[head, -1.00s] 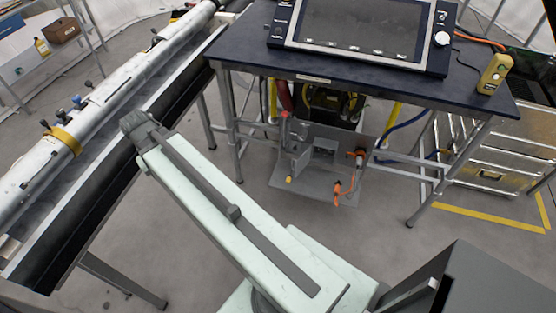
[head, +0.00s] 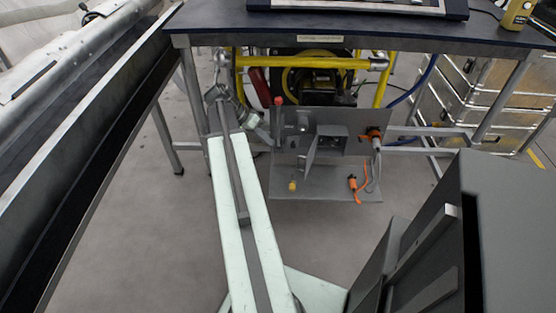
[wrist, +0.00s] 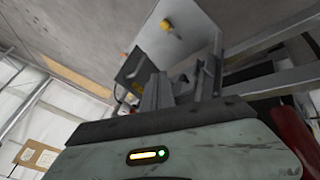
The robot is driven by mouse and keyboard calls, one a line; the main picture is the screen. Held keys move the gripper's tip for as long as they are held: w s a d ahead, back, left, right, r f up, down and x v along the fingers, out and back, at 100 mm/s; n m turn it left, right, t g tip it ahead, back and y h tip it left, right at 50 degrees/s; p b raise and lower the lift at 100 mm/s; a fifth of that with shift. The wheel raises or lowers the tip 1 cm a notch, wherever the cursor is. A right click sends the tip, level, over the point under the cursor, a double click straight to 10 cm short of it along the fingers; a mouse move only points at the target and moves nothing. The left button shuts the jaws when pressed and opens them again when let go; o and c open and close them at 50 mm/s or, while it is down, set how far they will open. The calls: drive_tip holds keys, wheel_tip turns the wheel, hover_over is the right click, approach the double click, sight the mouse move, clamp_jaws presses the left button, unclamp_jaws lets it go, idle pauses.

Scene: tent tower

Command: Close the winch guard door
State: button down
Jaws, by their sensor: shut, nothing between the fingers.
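A grey panel assembly (head: 330,182) stands under the dark table, in front of the winch reel (head: 312,82). A small grey flap (head: 311,155) juts out from a box on this panel and looks like the guard door, standing open. My gripper (head: 268,140) is beside the panel's left edge, left of the flap, with its fingers shut and empty. In the wrist view, my gripper (wrist: 185,85) points toward the tilted panel (wrist: 175,35) and its yellow knob (wrist: 166,25). I cannot tell whether the fingers touch the panel.
A yellow tube frame (head: 300,62) surrounds the reel. A red-topped post (head: 279,103) stands near my gripper.

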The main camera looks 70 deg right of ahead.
drive_tip(key=s+d+f+b, duration=0.2)
drive_tip(key=s+f+b, duration=0.5)
drive_tip(key=s+f, duration=0.1)
drive_tip(key=shift+s+b, duration=0.4)
